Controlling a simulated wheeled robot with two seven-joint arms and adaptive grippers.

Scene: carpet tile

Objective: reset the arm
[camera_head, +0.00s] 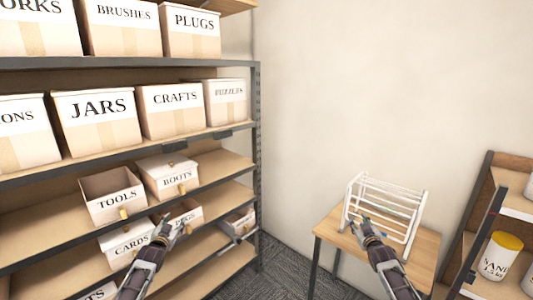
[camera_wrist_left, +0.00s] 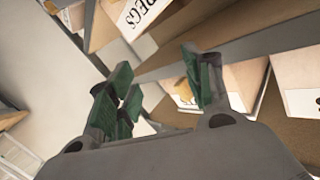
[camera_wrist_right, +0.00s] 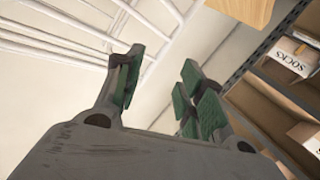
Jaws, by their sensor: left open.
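My left gripper (camera_head: 168,229) is in front of the shelf's lower boxes, near the PEGS box (camera_head: 186,216) and the CARDS box (camera_head: 127,243). In the left wrist view its green-padded fingers (camera_wrist_left: 163,88) stand apart with nothing held between them. My right gripper (camera_head: 361,226) is in front of the white wire rack (camera_head: 408,213) on the small wooden table (camera_head: 424,245). In the right wrist view its fingers (camera_wrist_right: 160,85) are apart and empty. I cannot tell whether either gripper touches anything.
The tall shelf (camera_head: 258,130) holds several labelled boxes, including an open TOOLS box (camera_head: 114,205) and a BOOTS box (camera_head: 170,178). A wooden shelf (camera_head: 481,200) with a yellow-lidded canister (camera_head: 498,257) stands at right. Carpet (camera_head: 285,270) is clear between shelf and table.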

